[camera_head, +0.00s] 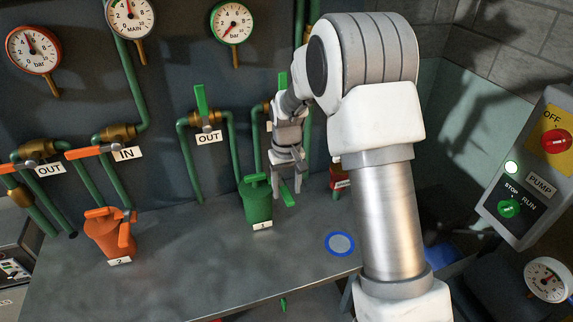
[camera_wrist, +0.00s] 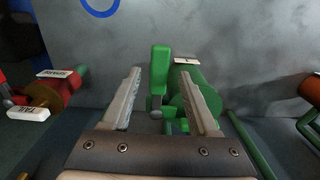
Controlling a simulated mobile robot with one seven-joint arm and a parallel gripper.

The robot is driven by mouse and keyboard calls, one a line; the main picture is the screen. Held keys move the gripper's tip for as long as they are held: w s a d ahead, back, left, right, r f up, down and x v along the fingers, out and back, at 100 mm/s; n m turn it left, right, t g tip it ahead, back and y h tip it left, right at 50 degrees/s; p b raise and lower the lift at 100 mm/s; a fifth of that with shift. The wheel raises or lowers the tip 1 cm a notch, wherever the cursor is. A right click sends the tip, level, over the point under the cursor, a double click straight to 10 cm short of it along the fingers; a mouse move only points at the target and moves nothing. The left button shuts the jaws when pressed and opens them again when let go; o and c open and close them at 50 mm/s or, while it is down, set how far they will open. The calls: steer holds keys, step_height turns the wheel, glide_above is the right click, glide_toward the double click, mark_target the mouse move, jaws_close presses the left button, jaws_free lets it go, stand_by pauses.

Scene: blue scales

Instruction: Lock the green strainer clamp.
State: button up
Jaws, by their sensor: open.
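The green strainer (camera_head: 257,203), labelled 1, stands on the grey bench. Its green clamp lever (camera_head: 287,194) is on its right side, partly hidden by my gripper (camera_head: 287,178). In the wrist view the clamp lever (camera_wrist: 160,70) stands between the two fingers of my gripper (camera_wrist: 164,82), with a gap on both sides. The green strainer (camera_wrist: 207,88) shows to the right, partly behind the right finger. My gripper is open and holds nothing. The exact contact between fingers and lever cannot be told.
An orange strainer (camera_head: 108,237), labelled 2, stands to the left. Green pipes and valves with handles line the back wall. A red valve with a tag (camera_wrist: 60,90) is left in the wrist view. A blue-rimmed disc (camera_head: 340,244) lies on the bench (camera_head: 200,270), whose front middle is clear.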

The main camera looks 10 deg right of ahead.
mark_target(286, 194)
step_height(286, 194, up, 17)
steer(key=shift+f, duration=0.2)
stand_by(0.3)
steer(key=s+d+r+m+t, duration=0.1)
steer(key=s+d+r, duration=0.1)
steer(key=s+r, duration=0.35)
steer(key=s+d+r+t, duration=0.2)
steer(key=s+r, duration=0.1)
steer(key=s, duration=0.5)
steer(key=s+d+f+m+t, duration=0.1)
steer(key=s+d+f+t, duration=0.1)
steer(key=s, duration=1.2)
steer(key=shift+s+f+t, duration=0.2)
steer(key=shift+f+t, duration=0.1)
steer(key=shift+f, duration=0.2)
